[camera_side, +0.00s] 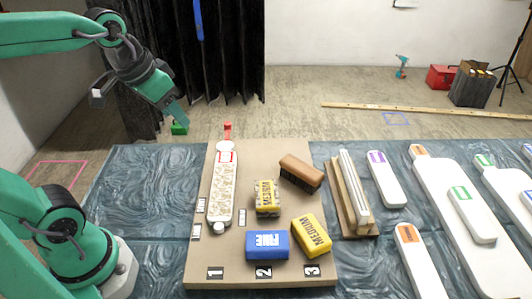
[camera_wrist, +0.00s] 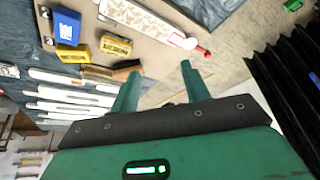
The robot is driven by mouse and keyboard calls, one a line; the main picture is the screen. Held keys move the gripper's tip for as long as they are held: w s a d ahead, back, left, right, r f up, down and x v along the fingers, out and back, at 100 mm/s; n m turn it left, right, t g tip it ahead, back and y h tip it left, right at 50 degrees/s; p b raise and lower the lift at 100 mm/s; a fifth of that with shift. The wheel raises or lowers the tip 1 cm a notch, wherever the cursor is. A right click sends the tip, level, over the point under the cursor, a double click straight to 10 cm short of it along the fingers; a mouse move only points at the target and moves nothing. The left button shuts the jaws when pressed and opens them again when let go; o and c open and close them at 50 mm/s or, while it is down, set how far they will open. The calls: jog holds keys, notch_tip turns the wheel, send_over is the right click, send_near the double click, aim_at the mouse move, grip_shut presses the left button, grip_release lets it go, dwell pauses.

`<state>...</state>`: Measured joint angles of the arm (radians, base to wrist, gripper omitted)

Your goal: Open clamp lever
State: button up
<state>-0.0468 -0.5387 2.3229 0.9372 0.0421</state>
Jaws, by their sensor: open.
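A long pale carved relief piece (camera_side: 224,190) lies on a brown board, with a red lever (camera_side: 227,131) sticking up at its far end. In the wrist view, the relief piece (camera_wrist: 140,18) shows at the top and the red lever (camera_wrist: 203,51) lies against its end, up and right of the fingers. My gripper (camera_side: 181,120) is open and empty, in the air left of the lever and apart from it. In the wrist view my gripper (camera_wrist: 160,68) has its two green fingers spread. How the lever joins the piece is too small to tell.
The brown board (camera_side: 210,270) also carries a blue block (camera_side: 267,245), yellow blocks (camera_side: 311,236) and a brown brush (camera_side: 301,172). White paddle-like pieces (camera_side: 385,180) lie on the blue-grey cover to the right. A black curtain (camera_side: 225,60) hangs behind; the space around my gripper is clear.

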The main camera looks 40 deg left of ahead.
jog(key=w+a+g, duration=0.1)
jog(key=w+a, duration=0.2)
jog(key=w, duration=0.5)
jog(key=g, duration=0.4)
send_over(227, 123)
jog(key=f, duration=1.4)
jog(key=shift+s+d, duration=0.1)
jog(key=shift+d, duration=0.1)
jog(key=shift+w+a+f, duration=0.2)
jog(key=shift+a+f, duration=0.05)
jog(key=shift+f, duration=0.2)
jog(key=shift+f, duration=0.1)
jog(key=shift+f, duration=3.8)
grip_shut()
